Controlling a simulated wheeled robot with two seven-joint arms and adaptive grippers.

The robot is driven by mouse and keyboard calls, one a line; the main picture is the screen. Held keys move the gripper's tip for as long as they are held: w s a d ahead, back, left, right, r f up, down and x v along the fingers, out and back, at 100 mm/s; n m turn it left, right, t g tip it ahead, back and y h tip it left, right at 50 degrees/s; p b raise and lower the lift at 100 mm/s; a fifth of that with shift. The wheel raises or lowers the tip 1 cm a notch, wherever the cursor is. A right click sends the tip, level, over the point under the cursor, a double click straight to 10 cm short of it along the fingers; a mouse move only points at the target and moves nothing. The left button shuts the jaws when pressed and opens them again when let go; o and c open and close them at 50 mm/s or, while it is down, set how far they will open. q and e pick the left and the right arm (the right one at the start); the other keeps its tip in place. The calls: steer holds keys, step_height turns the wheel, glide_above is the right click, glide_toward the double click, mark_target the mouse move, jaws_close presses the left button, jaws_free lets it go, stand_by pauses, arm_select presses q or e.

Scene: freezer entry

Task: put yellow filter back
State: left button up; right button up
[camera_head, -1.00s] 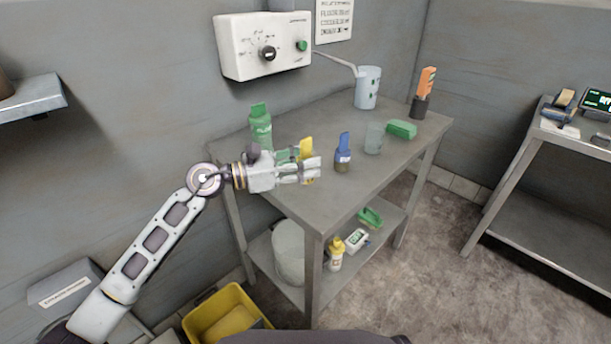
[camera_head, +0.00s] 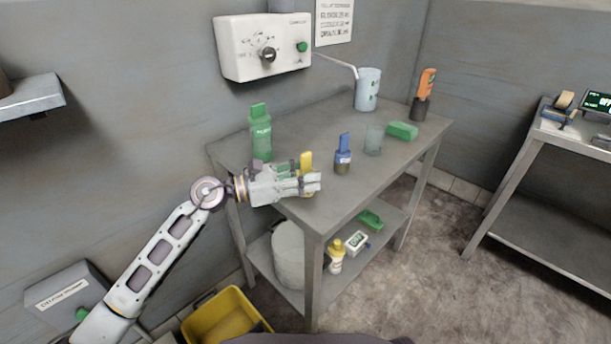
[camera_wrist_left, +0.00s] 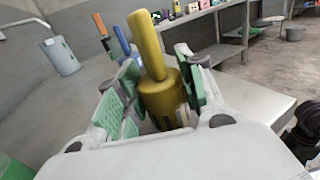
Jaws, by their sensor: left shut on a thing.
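The yellow filter (camera_head: 306,160) is at the near left edge of the steel table (camera_head: 390,170), largely hidden by my left gripper in the head view. In the left wrist view the yellow filter (camera_wrist_left: 160,85) shows a round body with a narrower handle on top, slightly tilted in the picture. My left gripper (camera_head: 312,184) is shut on it, with the green-padded fingers (camera_wrist_left: 160,98) on either side of its body. Whether its base touches the tabletop is hidden. My right gripper is not in view.
A green bottle (camera_head: 260,135) stands behind the gripper. A blue-handled item (camera_head: 343,155), a clear glass (camera_head: 374,138), a green block (camera_head: 402,130), a jug (camera_head: 367,90) and an orange-handled item (camera_head: 425,95) stand farther right. A white control box (camera_head: 262,48) hangs on the wall.

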arm_select(q)
steer(key=shift+f, duration=0.1)
steer(key=o, duration=1)
steer(key=v, duration=1.2)
steer(key=shift+b, duration=0.3)
